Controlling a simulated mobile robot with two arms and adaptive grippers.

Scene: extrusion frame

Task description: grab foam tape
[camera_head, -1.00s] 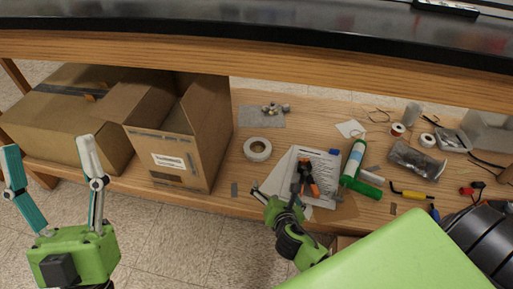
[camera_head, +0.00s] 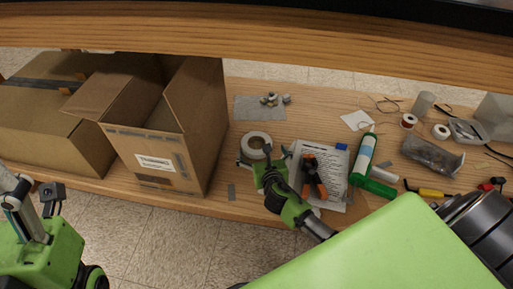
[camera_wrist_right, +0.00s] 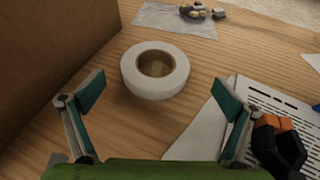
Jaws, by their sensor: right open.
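The foam tape is a white roll with a brown core, lying flat on the wooden shelf. It shows in the head view (camera_head: 257,140) right of the open cardboard box, and in the right wrist view (camera_wrist_right: 136,78) ahead of and between my fingers. My right gripper (camera_head: 264,157) is open and empty, just on the near side of the roll; in the right wrist view its two teal-padded fingers (camera_wrist_right: 160,100) are spread wide. My left gripper (camera_head: 40,192) is at the lower left of the head view, over the floor, its fingers apart and holding nothing visible.
An open cardboard box (camera_head: 198,130) stands left of the roll. A printed sheet (camera_head: 325,158) with an orange-and-black clamp (camera_head: 311,178) lies to the right. A grey mat (camera_head: 243,108) with small metal parts lies behind. The upper tabletop's edge (camera_head: 300,45) hangs overhead.

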